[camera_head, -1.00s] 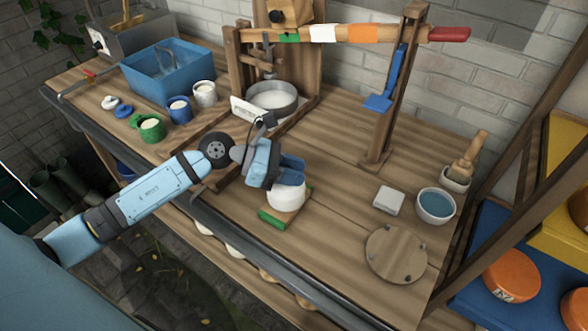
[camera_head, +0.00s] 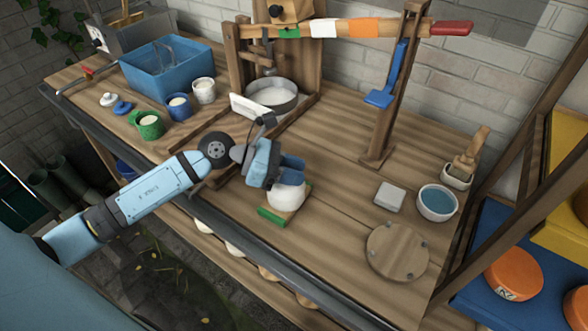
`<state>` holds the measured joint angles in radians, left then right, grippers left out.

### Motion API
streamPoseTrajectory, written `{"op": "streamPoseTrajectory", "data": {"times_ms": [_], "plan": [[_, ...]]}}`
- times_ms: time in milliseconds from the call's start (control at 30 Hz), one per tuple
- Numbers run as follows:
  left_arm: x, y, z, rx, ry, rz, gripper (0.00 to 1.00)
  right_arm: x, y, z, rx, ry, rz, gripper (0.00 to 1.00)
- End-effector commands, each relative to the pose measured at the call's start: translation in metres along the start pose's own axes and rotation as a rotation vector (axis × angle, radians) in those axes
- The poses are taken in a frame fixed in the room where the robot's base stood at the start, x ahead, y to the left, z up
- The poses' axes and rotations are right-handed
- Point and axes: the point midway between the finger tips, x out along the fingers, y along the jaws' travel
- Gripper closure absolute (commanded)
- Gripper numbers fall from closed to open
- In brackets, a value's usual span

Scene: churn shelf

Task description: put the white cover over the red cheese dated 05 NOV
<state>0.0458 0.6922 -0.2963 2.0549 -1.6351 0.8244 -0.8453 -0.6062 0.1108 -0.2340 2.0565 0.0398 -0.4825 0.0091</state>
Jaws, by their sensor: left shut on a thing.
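A white rounded thing (camera_head: 286,195), which looks like the white cover, stands on a small wooden board with a green front edge (camera_head: 270,217) near the front of the bench. My left gripper (camera_head: 288,178) is over it from above and shut on it; its fingertips are partly hidden by the gripper's own body. I cannot see whether anything is under the white thing. No red cheese and no readable 05 NOV date show. My right gripper is not in view.
A round wooden lid (camera_head: 397,253), a pale block (camera_head: 389,198) and a bowl of blue liquid (camera_head: 437,204) are at the right. A wooden press post (camera_head: 392,95) stands behind. Orange cheeses (camera_head: 513,274) sit on the right shelf. Cups and a blue tub (camera_head: 168,72) are at left.

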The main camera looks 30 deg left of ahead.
Motion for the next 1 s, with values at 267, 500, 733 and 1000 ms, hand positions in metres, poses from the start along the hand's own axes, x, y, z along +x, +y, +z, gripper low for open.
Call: {"op": "streamPoseTrajectory", "data": {"times_ms": [267,500,733,1000], "plan": [[0.000,0.000,0.000,0.000,0.000,0.000,0.44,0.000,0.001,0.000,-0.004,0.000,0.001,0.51],[0.000,0.000,0.000,0.000,0.000,0.000,0.44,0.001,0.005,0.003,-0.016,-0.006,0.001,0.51],[-0.019,0.000,-0.002,0.000,0.005,0.001,0.44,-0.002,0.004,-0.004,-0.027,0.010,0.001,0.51],[-0.084,-0.001,-0.003,-0.001,0.006,-0.001,0.44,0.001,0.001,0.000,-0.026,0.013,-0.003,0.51]]}}
